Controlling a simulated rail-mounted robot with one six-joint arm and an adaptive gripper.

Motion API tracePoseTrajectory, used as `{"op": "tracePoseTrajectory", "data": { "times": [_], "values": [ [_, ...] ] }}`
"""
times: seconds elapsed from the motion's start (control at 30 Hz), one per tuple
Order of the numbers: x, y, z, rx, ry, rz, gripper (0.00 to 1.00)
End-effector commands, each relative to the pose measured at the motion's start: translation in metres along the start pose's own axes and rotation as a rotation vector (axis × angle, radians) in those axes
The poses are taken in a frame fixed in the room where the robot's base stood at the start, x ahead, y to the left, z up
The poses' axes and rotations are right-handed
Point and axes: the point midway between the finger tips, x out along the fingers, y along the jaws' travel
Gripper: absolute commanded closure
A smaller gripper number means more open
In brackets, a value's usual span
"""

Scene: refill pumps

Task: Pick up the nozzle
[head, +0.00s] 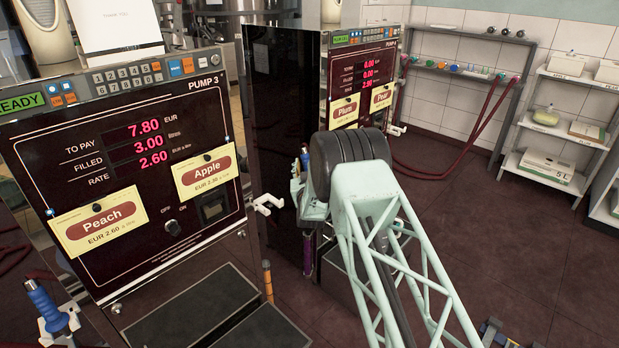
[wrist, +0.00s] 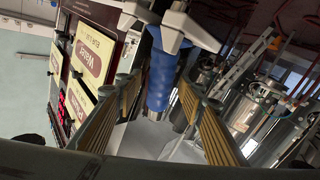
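In the wrist view a blue nozzle grip (wrist: 161,78) hangs in a pale holder (wrist: 150,15) beside a pump panel. My gripper (wrist: 158,92) is open, with one ribbed orange-brown finger on each side of the blue grip. The fingers appear apart from it, though exact depth is hard to tell. The grip's lower end shows between the fingers. Another blue nozzle (head: 47,307) sits at the lower left beside pump 3 (head: 120,265). A small blue piece (head: 305,158) shows just left of my arm.
Pump 4 (head: 285,110) stands behind my arm. Red hoses (head: 455,170) loop by the wall rack at the right. Shelves (head: 560,130) stand far right.

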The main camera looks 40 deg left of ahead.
Motion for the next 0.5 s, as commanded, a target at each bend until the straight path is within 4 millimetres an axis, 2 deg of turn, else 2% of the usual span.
{"op": "tracePoseTrajectory", "data": {
  "times": [0.07,0.33,0.5],
  "values": [
    [0.0000,-0.0001,0.0000,0.000,0.000,0.000,0.67],
    [-0.0001,-0.0001,0.0000,0.000,0.000,0.000,0.91],
    [0.0001,0.0001,-0.0008,0.000,0.001,0.000,0.93]
  ]
}}
